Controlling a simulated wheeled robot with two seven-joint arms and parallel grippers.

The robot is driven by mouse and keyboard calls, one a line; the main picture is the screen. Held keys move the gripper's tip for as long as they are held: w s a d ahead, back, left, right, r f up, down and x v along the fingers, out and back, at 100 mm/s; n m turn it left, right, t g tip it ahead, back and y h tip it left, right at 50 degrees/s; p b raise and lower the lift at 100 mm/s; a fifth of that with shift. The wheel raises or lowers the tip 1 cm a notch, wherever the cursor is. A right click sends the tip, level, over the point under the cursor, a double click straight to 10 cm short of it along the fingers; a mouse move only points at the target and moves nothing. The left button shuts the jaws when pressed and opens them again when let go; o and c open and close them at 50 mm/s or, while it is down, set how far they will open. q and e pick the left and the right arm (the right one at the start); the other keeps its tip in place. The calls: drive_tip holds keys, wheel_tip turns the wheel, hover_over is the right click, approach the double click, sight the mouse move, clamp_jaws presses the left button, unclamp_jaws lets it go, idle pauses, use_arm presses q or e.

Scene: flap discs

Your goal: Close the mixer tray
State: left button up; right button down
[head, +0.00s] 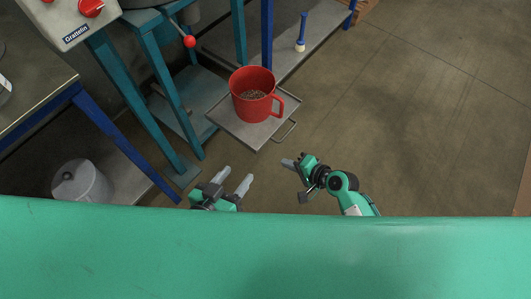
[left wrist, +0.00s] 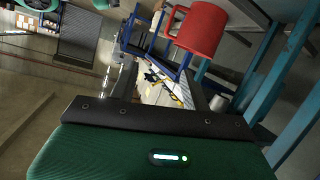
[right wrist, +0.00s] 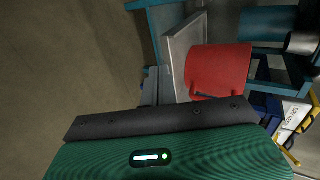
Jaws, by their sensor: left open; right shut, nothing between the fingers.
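The mixer tray (head: 228,127) is a flat grey plate extending out from the teal mixer stand (head: 160,65), with a wire handle (head: 286,131) on its right front edge. A red mug (head: 249,97) with small dark contents stands upright on it. In the right wrist view the tray (right wrist: 178,50) and the mug (right wrist: 220,68) appear sideways; the mug also shows in the left wrist view (left wrist: 200,28). My left gripper (head: 237,176) is open and empty, in front of the tray. My right gripper (head: 288,163) is shut and empty, just below the handle and apart from it.
A control box (head: 72,15) with red knobs is at upper left. A red-knobbed lever (head: 189,41) hangs near the stand. A blue-legged table (head: 35,85) is at left, with a white bucket (head: 80,182) below. The floor at right is clear.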

sight(257, 149)
drive_tip(key=x, duration=0.3)
drive_tip(key=b+x, duration=0.1)
drive_tip(key=x, duration=0.2)
drive_tip(key=r+b+x, duration=0.1)
drive_tip(key=x, duration=0.2)
drive_tip(key=shift+w+a, duration=0.25)
drive_tip(key=shift+a, duration=0.05)
use_arm(q)
drive_tip(key=w+a+r+t, duration=0.1)
drive_tip(key=w+r+t, duration=0.3)
drive_tip(key=r, duration=0.5)
drive_tip(key=shift+w+a+t+h, duration=0.15)
drive_tip(key=shift+a+t+h, duration=0.25)
drive_tip(key=shift+t, duration=0.8)
use_arm(e)
drive_tip(key=shift+w+a+r, duration=0.1)
drive_tip(key=shift+w+a, duration=0.2)
drive_tip(key=shift+a, duration=0.05)
use_arm(q)
drive_tip(key=shift+r, duration=0.1)
